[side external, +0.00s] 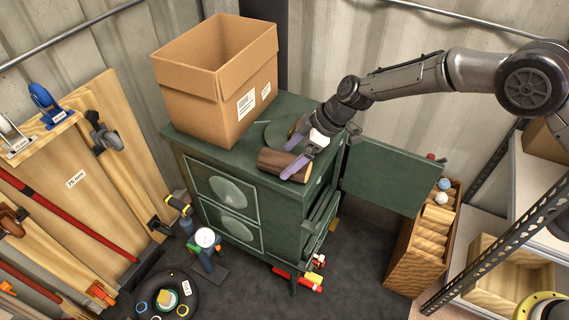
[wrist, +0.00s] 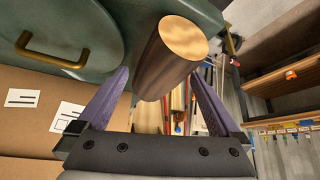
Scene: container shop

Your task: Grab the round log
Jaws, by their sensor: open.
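The round log (side external: 281,163) is a short brown piece with bark sides and pale cut ends. It lies on the top of the green cabinet (side external: 183,139), near the front edge. In the wrist view the log (wrist: 168,62) shows its pale end face and lies between the two purple fingers. My gripper (side external: 294,157) is open over the log, one finger on the near side and one on the far side. In the wrist view my gripper (wrist: 158,92) shows a gap around the log. I cannot tell whether either finger touches it.
An open cardboard box (side external: 205,100) stands on the cabinet left of the log. A round green lid (wrist: 62,30) with a brass handle lies behind the log. An open green door (side external: 385,180) sticks out right. Shelving (side external: 500,215) and a wooden crate (side external: 425,240) stand further right.

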